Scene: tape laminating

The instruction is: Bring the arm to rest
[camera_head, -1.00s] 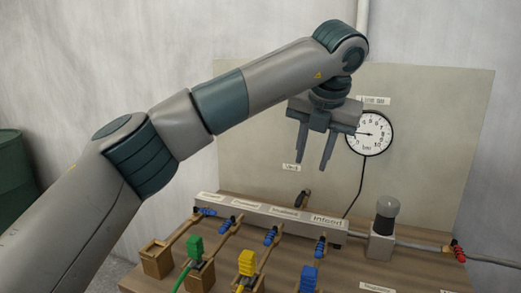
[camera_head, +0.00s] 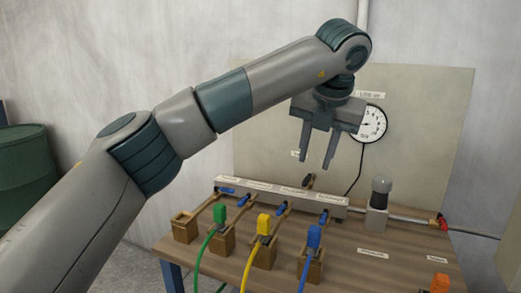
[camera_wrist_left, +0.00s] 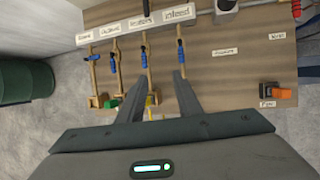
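My left arm comes in from the left in the head view, and its left gripper (camera_head: 317,150) hangs above the bench with the fingers pointing down. The two fingers are apart with nothing between them. The left wrist view shows the same fingers spread over the bench, clear of its top. My right gripper does not show in either view.
The wooden bench (camera_head: 345,268) carries a labelled manifold (camera_head: 283,197) with blue-handled valves. Green (camera_head: 219,214), yellow (camera_head: 263,224) and blue (camera_head: 314,237) plugs sit on wooden blocks. A gauge (camera_head: 372,124) hangs on the back panel. A green barrel (camera_head: 24,175) stands left.

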